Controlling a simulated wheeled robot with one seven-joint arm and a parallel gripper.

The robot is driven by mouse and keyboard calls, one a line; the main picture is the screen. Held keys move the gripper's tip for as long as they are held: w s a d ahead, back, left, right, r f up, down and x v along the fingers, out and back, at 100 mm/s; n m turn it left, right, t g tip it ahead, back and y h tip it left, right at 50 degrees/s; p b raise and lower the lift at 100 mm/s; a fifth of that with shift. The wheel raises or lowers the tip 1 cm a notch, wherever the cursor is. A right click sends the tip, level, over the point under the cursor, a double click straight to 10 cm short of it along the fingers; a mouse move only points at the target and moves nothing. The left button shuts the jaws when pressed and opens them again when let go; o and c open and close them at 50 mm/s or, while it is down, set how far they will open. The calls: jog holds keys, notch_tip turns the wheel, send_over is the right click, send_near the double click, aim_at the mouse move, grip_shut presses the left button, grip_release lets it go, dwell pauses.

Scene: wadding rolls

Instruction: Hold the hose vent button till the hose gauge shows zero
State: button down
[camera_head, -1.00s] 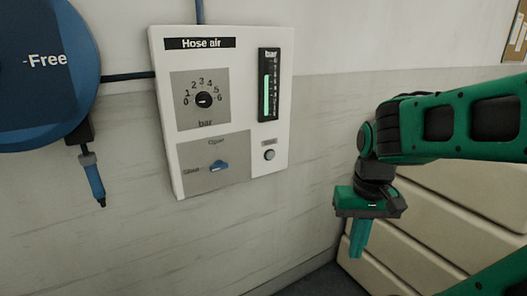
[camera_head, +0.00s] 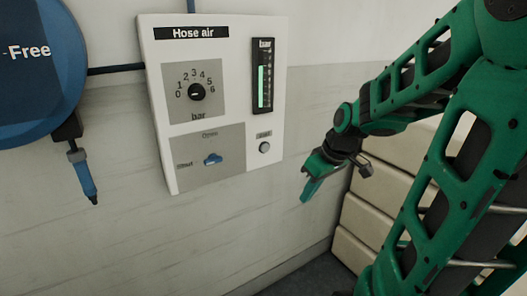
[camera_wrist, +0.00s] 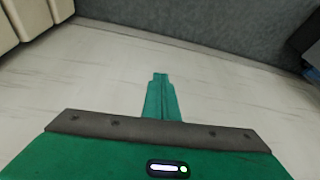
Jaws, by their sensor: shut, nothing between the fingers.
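The hose air panel (camera_head: 155,100) hangs on the wall in the head view. Its round grey vent button (camera_head: 264,148) sits at the lower right, under a small label. The hose gauge (camera_head: 262,77) is above the button, with a tall green bar that stands well above the bottom of its scale. My gripper (camera_head: 304,199) is to the right of the panel and lower than the button, apart from both. Its fingers are shut and empty, pointing down and left. In the wrist view the shut fingers (camera_wrist: 160,95) show against the pale surface.
A blue hose reel (camera_head: 35,75) with a hanging nozzle (camera_head: 86,178) is at the left. Stacked cream blocks (camera_head: 365,215) stand behind my arm at the right.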

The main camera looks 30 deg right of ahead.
jog(key=w+d+r+n+t+y, duration=0.1)
jog(key=w+n+t, duration=0.1)
jog(key=w, duration=0.5)
jog(key=w+d+r+n+t+y, duration=0.1)
jog(key=w+d+n+t, duration=0.1)
jog(key=w+n, duration=0.2)
jog(key=w, duration=0.2)
jog(key=shift+w+d+r+t, duration=0.2)
jog(key=shift+w+d+t, duration=0.1)
jog(key=shift+w+t, duration=0.1)
send_near(264, 153)
jog(key=shift+w+a+f, duration=0.2)
jog(key=shift+w+f, duration=0.2)
jog(key=shift+f, duration=0.3)
jog(key=shift+w+a+f, duration=0.2)
jog(key=shift+w+f, duration=0.2)
jog(key=shift+f, duration=0.3)
jog(key=shift+w+a+f, duration=0.2)
jog(key=shift+w+f, duration=0.2)
jog(key=shift+f, duration=0.25)
jog(key=shift+w, duration=0.15)
jog(key=shift+w, duration=0.2)
jog(key=shift+w, duration=0.45)
dwell(1.1)
